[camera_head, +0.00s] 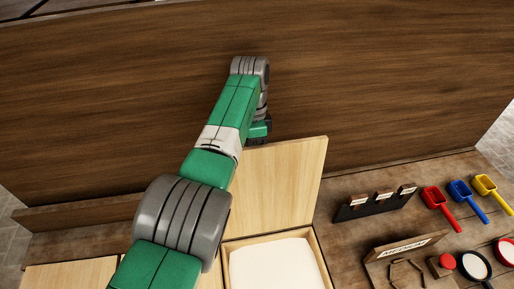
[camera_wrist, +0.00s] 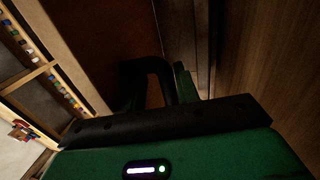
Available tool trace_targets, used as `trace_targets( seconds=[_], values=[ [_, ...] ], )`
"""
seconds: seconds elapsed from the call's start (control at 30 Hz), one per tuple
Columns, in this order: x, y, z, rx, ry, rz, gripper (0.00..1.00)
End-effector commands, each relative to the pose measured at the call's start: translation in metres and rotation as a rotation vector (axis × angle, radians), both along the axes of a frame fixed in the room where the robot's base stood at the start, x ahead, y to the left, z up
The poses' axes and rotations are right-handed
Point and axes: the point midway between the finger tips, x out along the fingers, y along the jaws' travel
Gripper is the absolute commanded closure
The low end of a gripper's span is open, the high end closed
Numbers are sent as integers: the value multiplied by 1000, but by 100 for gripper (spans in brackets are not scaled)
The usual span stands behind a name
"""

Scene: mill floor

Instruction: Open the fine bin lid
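A pale wooden bin lid (camera_head: 280,185) stands raised and tilted back above an open bin (camera_head: 318,262) filled with white, flour-like material. No label on this bin is visible, so I cannot tell from a label whether it is the fine bin. My gripper (camera_head: 258,138) is at the lid's upper left edge, partly hidden behind it and my arm. In the wrist view, the dark fingers of my gripper (camera_wrist: 165,85) show against shadow; their gap and any contact with the lid are unclear.
Another pale lid (camera_head: 70,275) lies flat at lower left. A tall brown wooden panel (camera_head: 400,80) rises behind. On the right bench are a dark rack with labels (camera_head: 375,204), red, blue and yellow scoops (camera_head: 460,191), a lettered wooden stand (camera_head: 405,247) and round dishes (camera_head: 474,266).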

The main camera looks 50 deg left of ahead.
Motion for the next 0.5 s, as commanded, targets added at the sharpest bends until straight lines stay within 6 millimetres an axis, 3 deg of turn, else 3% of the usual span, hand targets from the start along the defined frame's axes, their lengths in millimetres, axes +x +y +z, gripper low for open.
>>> trace_targets(
  seconds=[0.33, 0.5],
  values=[
    [3, -1, 7, 2, -7, -3, 64],
    [1, 1, 41, 3, -8, -1, 64]
  ],
)
